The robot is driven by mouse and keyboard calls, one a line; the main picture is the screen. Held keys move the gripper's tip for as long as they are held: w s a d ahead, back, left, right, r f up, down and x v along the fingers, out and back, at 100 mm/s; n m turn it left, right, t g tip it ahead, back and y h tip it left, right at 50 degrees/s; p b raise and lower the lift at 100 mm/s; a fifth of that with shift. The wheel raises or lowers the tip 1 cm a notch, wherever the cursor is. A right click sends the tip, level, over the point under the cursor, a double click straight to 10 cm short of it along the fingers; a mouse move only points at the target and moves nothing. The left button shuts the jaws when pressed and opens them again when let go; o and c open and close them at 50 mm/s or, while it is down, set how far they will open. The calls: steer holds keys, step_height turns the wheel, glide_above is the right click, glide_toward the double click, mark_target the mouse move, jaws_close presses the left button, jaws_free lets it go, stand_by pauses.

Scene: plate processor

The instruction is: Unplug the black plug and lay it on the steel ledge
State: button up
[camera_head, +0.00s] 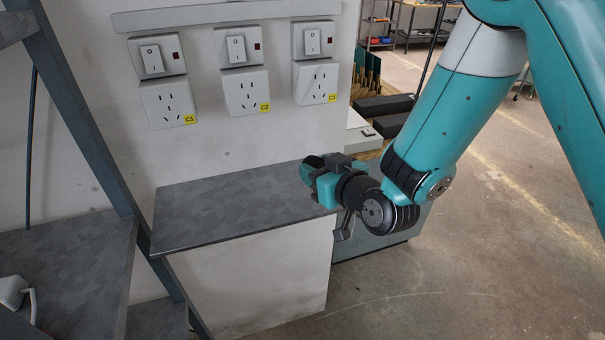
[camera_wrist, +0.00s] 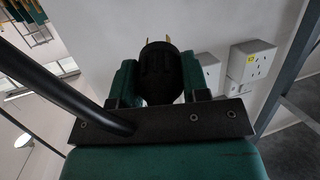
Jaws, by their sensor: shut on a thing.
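My gripper (camera_head: 318,172) is above the right end of the grey steel ledge (camera_head: 215,212). In the wrist view, my gripper (camera_wrist: 160,84) is shut on the black plug (camera_wrist: 160,72), one finger on each side. The plug's metal prongs point up in that view, free of any socket. Its thick black cable (camera_wrist: 55,85) runs off to the upper left. In the head view the plug is mostly hidden by the gripper. The sockets C1 (camera_head: 167,103), C2 (camera_head: 245,91) and C3 (camera_head: 316,82) on the wall are all empty.
A switch sits above each socket. A dark metal frame (camera_head: 85,130) with shelves stands at the left, with a white plug (camera_head: 14,291) on a shelf. Dark blocks (camera_head: 385,105) and a white box lie behind my gripper. The ledge's top is bare.

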mark_target(297, 198)
steer(key=shift+n+g+y, duration=0.4)
steer(key=shift+n+y, duration=0.1)
steer(key=shift+w+a+f+b, duration=0.45)
steer(key=shift+a+f+b, duration=0.25)
steer(key=shift+f, duration=0.4)
steer(key=shift+w+a+f+b, duration=0.45)
steer(key=shift+a+f+b, duration=0.25)
steer(key=shift+f, duration=0.4)
steer(key=shift+w+a+f+b, duration=0.5)
steer(key=shift+a+f, duration=0.25)
steer(key=shift+f, duration=0.35)
steer(key=o, duration=1.3)
